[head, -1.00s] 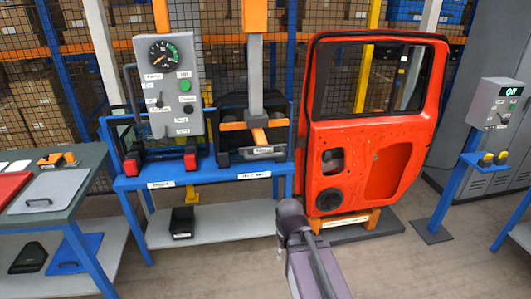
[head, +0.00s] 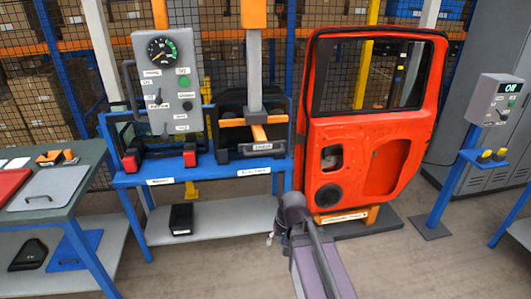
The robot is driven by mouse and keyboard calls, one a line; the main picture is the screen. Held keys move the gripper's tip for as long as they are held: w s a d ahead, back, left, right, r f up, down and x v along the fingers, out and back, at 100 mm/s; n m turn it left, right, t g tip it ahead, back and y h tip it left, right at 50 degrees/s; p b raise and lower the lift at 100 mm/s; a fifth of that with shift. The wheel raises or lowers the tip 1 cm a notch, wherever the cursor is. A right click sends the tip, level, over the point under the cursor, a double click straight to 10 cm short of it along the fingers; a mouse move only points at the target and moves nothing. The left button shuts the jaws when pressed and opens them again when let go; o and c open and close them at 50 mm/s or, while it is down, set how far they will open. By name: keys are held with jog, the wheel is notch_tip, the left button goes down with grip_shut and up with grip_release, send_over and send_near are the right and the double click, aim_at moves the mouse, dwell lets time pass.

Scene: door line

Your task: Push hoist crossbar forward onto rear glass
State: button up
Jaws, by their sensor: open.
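The hoist's orange crossbar (head: 236,122) hangs at the foot of a grey vertical column (head: 254,72), above the blue bench. A dark pane (head: 232,104), which looks like the rear glass, stands upright in a frame behind it. I cannot tell whether the crossbar touches the pane. A dark grey handle (head: 262,148) sits below the crossbar. My arm reaches in from the bottom, low in front of the bench and well short of the crossbar. Only a small part of my gripper (head: 270,238) shows left of the arm, open; the rest is hidden behind the arm.
A control panel with a gauge (head: 168,85) stands left of the hoist on the blue bench (head: 215,174). A red-orange door (head: 360,150) stands right of it. A side table (head: 45,190) is at left, a blue post with a display (head: 498,100) at right. The floor between is clear.

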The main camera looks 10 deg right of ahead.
jog(key=w+a+r+m+t+y, duration=0.1)
jog(key=w+r+m+t+y, duration=0.2)
jog(key=w, duration=0.4)
jog(key=m+t+y, duration=0.1)
jog(key=m+t, duration=0.9)
send_near(267, 153)
jog(key=f+v, duration=0.1)
jog(key=v, duration=0.2)
jog(key=shift+w+d+r+p, duration=0.1)
jog(key=shift+w+r+p, duration=0.1)
jog(key=shift+r+p, duration=0.2)
jog(key=shift+w, duration=0.1)
jog(key=b+x, duration=0.2)
jog(key=x, duration=1.1)
jog(key=shift+w+a+b, duration=0.25)
jog(key=shift+b, duration=0.1)
grip_shut()
